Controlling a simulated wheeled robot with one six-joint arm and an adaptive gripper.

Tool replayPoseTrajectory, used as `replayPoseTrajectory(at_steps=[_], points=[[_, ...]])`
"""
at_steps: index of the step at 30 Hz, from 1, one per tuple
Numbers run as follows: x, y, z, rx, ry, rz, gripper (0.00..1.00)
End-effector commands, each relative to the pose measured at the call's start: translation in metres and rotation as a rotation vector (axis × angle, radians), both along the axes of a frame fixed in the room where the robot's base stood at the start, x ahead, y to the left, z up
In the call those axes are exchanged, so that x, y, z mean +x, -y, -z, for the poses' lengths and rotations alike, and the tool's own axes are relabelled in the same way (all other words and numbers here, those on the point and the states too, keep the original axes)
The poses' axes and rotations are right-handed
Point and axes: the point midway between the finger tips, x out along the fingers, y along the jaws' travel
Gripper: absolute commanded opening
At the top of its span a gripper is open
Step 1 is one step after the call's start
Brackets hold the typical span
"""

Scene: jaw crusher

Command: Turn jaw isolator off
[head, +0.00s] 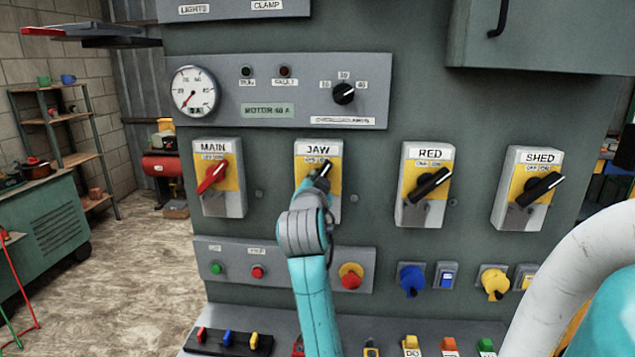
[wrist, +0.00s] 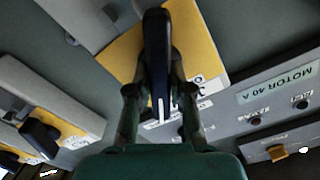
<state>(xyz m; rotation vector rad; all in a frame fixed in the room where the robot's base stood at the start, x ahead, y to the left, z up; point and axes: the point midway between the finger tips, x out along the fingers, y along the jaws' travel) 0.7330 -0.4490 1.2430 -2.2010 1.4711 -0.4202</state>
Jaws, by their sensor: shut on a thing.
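The jaw isolator (head: 333,205) is a grey box with a yellow plate and a JAW label on the panel. Its black handle (wrist: 157,60) is between my gripper's fingers in the wrist view. My gripper (head: 319,177) is shut on that handle and hides much of it in the head view. In the wrist view my gripper (wrist: 160,88) has a finger on each side of the handle. The handle's white line points toward the fingers' base. In the head view the handle's exact angle is hard to tell.
To the left is the MAIN isolator (head: 213,178) with a red handle. To the right are the RED (head: 427,186) and SHED (head: 537,188) isolators with black handles. A gauge (head: 194,91) and knob (head: 344,93) sit above. Push buttons (head: 258,271) are below.

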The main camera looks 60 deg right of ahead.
Motion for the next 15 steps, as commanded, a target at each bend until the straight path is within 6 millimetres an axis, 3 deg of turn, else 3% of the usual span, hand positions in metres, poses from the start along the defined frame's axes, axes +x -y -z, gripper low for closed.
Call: replayPoseTrajectory(at_steps=[15], points=[[0.0016, -0.0006, -0.0007, -0.187, -0.451, 0.000, 0.00]])
